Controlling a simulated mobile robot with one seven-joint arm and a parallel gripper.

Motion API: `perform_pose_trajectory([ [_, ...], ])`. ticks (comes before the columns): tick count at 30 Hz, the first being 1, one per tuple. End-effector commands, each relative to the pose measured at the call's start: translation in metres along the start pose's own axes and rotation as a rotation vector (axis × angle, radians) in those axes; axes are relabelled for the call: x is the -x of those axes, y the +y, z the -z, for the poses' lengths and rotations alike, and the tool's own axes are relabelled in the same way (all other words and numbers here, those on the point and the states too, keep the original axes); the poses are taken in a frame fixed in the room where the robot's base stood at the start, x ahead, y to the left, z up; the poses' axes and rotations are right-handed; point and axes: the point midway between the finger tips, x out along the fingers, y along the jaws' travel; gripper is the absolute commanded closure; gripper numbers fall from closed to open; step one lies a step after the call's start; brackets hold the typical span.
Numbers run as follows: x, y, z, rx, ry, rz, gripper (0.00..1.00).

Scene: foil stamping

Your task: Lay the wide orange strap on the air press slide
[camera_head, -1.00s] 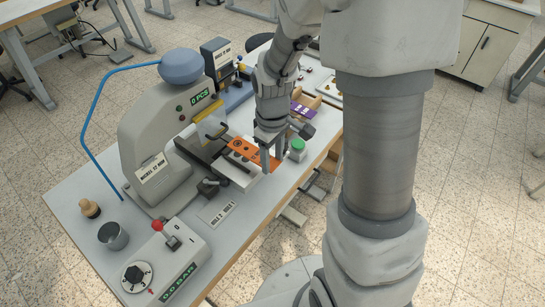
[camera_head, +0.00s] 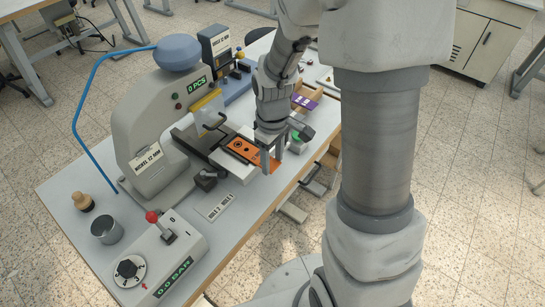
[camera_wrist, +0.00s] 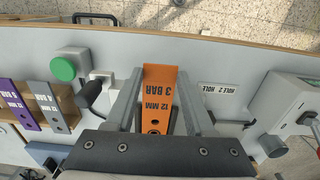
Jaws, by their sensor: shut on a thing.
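The wide orange strap (camera_head: 238,146), with holes and the print "12 MM 3 BAR", is held by my gripper (camera_head: 270,166). In the wrist view the strap (camera_wrist: 160,78) lies lengthwise between the two fingers (camera_wrist: 160,98). The air press (camera_head: 150,125) stands to the left, marked "NICKEL 12 MM", with a "0 PCS" display. Its slide (camera_head: 238,169), a pale block in front of the dark rail, lies under or just beside the strap. I cannot tell whether the strap touches it. My gripper hides the strap's near right end.
A control box (camera_head: 160,262) with red-knobbed lever and dial reads "0.0 BAR". A metal cup (camera_head: 106,230) and wooden stamp (camera_head: 82,202) stand at left. A green button (camera_wrist: 64,68) and rack with purple (camera_wrist: 18,103) and grey (camera_wrist: 45,106) straps lie near my gripper.

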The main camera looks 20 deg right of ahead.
Motion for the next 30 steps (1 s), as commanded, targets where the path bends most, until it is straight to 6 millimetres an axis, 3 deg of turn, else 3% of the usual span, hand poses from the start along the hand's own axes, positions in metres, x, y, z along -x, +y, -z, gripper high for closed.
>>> perform_pose_trajectory([
  [28, 0.0002, -0.0001, 0.0082, 0.000, 0.000, 0.000, 0.99],
  [29, 0.0002, -0.0001, 0.0082, 0.000, 0.000, 0.000, 0.43],
  [30, 0.0002, -0.0001, 0.0081, 0.000, 0.000, 0.000, 0.36],
])
